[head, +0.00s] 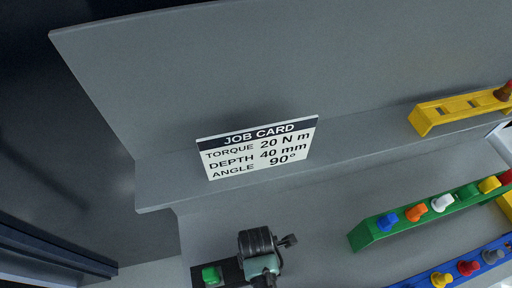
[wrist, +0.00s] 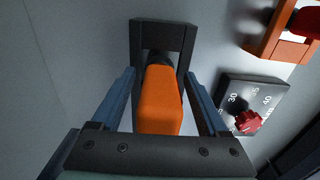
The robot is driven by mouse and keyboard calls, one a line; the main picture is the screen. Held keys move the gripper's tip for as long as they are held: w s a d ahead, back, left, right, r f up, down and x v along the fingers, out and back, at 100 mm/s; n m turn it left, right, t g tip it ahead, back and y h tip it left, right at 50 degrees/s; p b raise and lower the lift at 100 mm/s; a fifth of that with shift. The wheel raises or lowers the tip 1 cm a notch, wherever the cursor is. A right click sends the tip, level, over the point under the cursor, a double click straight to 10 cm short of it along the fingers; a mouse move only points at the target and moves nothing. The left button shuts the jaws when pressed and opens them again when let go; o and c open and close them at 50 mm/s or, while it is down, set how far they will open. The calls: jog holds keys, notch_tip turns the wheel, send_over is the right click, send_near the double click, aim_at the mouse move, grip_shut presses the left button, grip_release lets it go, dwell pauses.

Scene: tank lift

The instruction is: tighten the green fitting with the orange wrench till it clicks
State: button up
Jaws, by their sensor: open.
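In the wrist view the orange wrench's handle (wrist: 160,100) lies between the two fingers of my gripper (wrist: 159,76). The fingers are open, with a visible gap on each side of the handle. The handle's far end is dark and sits at a dark frame-shaped holder (wrist: 150,27). The wrench's head is hidden. In the head view a green block-like piece (head: 211,275) sits on a dark base at the bottom edge; I cannot tell whether it is the green fitting.
A job card (head: 258,148) reads torque 20 N m, depth 40 mm, angle 90°. Green (head: 364,237) and yellow (head: 425,120) racks are at right. A dial plate (wrist: 254,91) with a red knob (wrist: 247,122) is right of my gripper.

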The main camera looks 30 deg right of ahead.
jog(key=shift+c, duration=0.3)
grip_shut()
